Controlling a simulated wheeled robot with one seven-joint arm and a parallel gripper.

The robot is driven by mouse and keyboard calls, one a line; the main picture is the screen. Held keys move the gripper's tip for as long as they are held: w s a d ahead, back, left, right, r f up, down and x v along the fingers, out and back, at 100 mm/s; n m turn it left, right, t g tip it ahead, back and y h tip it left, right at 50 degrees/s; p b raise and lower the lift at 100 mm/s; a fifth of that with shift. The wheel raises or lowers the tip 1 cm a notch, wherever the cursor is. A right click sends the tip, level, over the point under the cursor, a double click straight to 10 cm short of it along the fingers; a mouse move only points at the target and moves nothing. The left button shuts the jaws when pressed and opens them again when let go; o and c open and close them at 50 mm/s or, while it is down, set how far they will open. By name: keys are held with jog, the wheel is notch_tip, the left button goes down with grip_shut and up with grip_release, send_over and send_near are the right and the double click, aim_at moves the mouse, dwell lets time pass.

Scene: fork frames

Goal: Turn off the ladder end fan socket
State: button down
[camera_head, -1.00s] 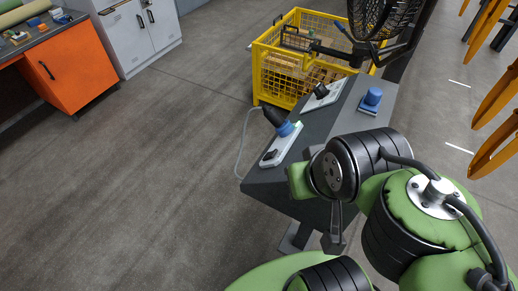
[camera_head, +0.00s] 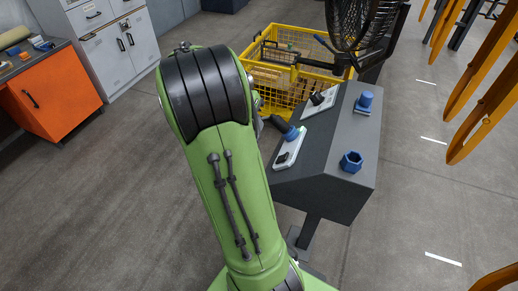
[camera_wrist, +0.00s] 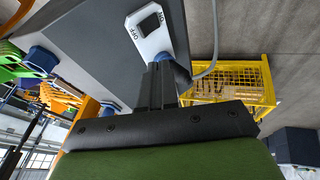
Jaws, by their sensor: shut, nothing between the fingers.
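A dark grey console (camera_head: 345,135) carries two pale socket plates on its sloped face. The near socket (camera_head: 291,150) has a black switch and a blue-collared black plug. The far socket (camera_head: 320,103) has a black part on it and sits closer to the black fan (camera_head: 362,25). In the wrist view a socket plate (camera_wrist: 163,43) shows a rocker switch (camera_wrist: 150,24) marked ON and OFF. My gripper (camera_wrist: 157,68) is shut and empty, its tips just below that switch in the picture, hiding part of the plate and blue collar.
Two blue fittings (camera_head: 365,101) (camera_head: 351,161) stand on the console top. A yellow mesh crate (camera_head: 285,70) stands behind it. Orange pointed bars (camera_head: 470,105) hang at right. An orange cabinet (camera_head: 50,95) stands at left. A grey cable (camera_wrist: 214,45) runs beside the plate.

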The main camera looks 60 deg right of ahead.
jog(key=b, duration=0.2)
send_near(283, 156)
notch_tip(283, 156, down, 2)
jog(key=w+d, duration=0.1)
jog(key=w, duration=0.1)
jog(key=s+f, duration=0.1)
jog(key=s+d+f, duration=0.1)
jog(key=f, duration=0.1)
jog(key=shift+s+d, duration=0.1)
jog(key=shift+s, duration=0.3)
jog(key=shift+s+f, duration=0.15)
jog(key=shift+s, duration=0.1)
jog(key=shift+b, duration=0.3)
